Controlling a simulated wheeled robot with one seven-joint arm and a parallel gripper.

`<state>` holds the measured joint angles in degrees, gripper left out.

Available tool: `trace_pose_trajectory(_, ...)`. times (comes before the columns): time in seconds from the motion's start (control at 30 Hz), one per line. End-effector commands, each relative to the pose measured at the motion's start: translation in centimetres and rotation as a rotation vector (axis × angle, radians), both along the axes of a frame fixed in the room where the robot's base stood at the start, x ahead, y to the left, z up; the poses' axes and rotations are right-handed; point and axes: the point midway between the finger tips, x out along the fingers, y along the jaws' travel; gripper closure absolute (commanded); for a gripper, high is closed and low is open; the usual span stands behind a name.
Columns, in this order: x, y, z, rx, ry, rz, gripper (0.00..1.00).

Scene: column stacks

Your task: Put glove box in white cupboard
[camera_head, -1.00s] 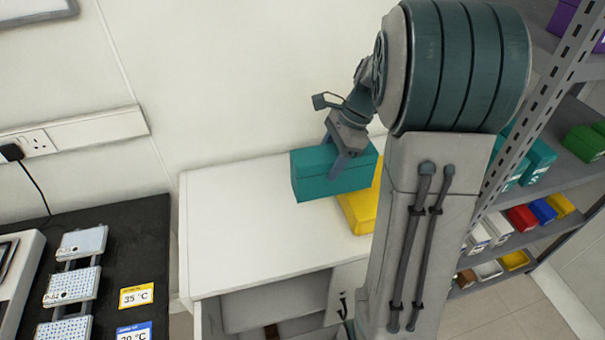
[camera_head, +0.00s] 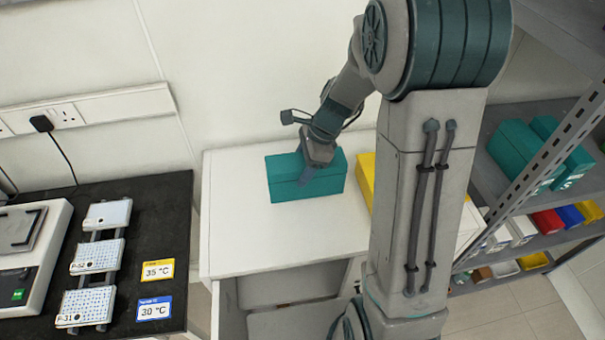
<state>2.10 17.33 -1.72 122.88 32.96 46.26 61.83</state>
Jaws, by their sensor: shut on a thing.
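A teal box, which I take as the glove box (camera_head: 283,184), is at the white cupboard's top, near its back edge. My gripper (camera_head: 308,174) is shut on it from above, and its finger shows against the box's front side. I cannot tell whether the box touches the top or hangs just above it. The white cupboard (camera_head: 235,235) stands against the wall. Below its top, the front shows a grey recessed space (camera_head: 290,295), partly cut off by the picture's lower edge. My arm hides the cupboard's right part.
A yellow box (camera_head: 364,178) is on the cupboard top, partly behind my arm. A metal shelf (camera_head: 545,240) with teal boxes and coloured bins stands right. The cupboard top's front left is clear.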

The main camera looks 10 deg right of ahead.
Motion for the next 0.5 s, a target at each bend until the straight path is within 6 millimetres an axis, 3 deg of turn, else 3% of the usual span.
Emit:
trace_pose_trajectory(0.23, -0.1, 0.0, -3.2, 0.001, 0.005, 0.000, 0.78)
trace_pose_trajectory(0.5, 0.0, 0.0, -3.8, 0.000, 0.001, 0.000, 0.78)
